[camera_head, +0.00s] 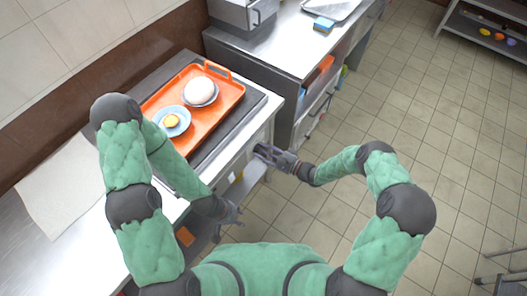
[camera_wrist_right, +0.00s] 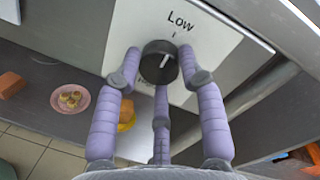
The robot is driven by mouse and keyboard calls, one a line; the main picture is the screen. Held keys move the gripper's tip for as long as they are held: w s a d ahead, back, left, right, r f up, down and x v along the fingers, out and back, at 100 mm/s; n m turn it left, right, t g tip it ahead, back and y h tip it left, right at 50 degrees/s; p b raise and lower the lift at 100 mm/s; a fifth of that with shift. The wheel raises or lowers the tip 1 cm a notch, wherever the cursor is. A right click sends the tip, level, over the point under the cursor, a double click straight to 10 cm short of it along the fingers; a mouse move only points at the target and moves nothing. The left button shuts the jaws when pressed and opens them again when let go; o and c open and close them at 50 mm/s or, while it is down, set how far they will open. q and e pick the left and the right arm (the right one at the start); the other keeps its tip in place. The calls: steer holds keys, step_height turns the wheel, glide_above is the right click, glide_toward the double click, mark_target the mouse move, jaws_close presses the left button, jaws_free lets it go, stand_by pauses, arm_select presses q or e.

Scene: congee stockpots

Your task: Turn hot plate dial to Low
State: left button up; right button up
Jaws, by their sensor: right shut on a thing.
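The hot plate dial (camera_wrist_right: 159,62) is a round black knob on a light front panel, with a pale pointer line on its face. The printed word Low (camera_wrist_right: 180,21) and a small tick stand just above the dial. My right gripper (camera_wrist_right: 160,75) has its purple fingers closed around the dial from both sides and below. In the head view my right gripper (camera_head: 264,151) is at the front of the counter, and the dial itself is hidden there. My left gripper (camera_head: 233,212) hangs in front of the counter, empty, with its fingers apart.
An orange tray (camera_head: 228,107) with a white round item (camera_head: 200,91) and a blue bowl (camera_head: 171,121) sits on the dark hot plate top (camera_head: 259,97). In the wrist view a shelf below holds a pink plate (camera_wrist_right: 69,99) of food.

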steer(key=shift+f, duration=0.2)
steer(key=o, duration=1.1)
steer(key=shift+w+d, duration=0.1)
steer(key=shift+o, duration=0.2)
steer(key=shift+d+r, duration=0.1)
steer(key=v, duration=1.1)
steer(key=shift+s+d, duration=0.25)
steer(key=shift+d, duration=0.05)
